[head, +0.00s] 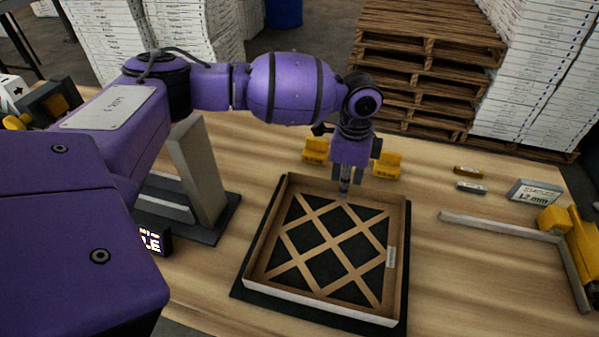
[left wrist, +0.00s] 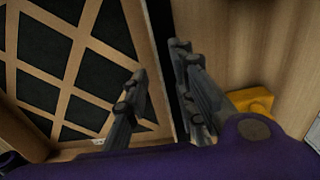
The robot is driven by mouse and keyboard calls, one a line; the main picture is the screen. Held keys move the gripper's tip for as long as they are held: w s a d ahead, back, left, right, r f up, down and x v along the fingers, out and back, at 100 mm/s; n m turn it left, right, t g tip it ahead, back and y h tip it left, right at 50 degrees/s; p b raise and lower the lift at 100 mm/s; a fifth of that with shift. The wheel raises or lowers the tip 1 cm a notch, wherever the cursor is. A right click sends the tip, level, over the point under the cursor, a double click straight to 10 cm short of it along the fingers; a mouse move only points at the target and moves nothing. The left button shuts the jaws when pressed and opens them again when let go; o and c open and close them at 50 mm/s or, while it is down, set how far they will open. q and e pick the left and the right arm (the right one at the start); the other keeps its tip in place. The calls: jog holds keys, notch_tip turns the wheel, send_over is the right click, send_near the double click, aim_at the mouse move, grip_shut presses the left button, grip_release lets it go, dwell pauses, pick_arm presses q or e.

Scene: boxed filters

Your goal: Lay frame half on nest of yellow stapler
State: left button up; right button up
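A frame half (head: 398,235), a square tan cardboard frame with a diagonal lattice, lies flat over a black plate (head: 375,326) on the table. Dark shows through its lattice openings. My left gripper (head: 345,188) points down at the frame's far wall. In the left wrist view, its fingers (left wrist: 160,85) stand apart on either side of the frame wall (left wrist: 148,40), with gaps showing. A yellow machine (head: 583,245) with a grey L-shaped rail (head: 500,226) is cut off at the right edge; I cannot tell whether it is the stapler. My right gripper is not in view.
Two yellow blocks (head: 315,151) (head: 387,165) stand behind the frame. A grey post on a dark base (head: 200,175) and a small lit display (head: 152,240) stand left. Bare table lies between frame and rail.

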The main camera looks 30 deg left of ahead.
pick_arm(q)
jog(key=shift+s+f, duration=0.15)
jog(key=shift+f, duration=0.25)
grip_shut()
jog(key=shift+r, duration=0.1)
jog(key=shift+r, duration=0.15)
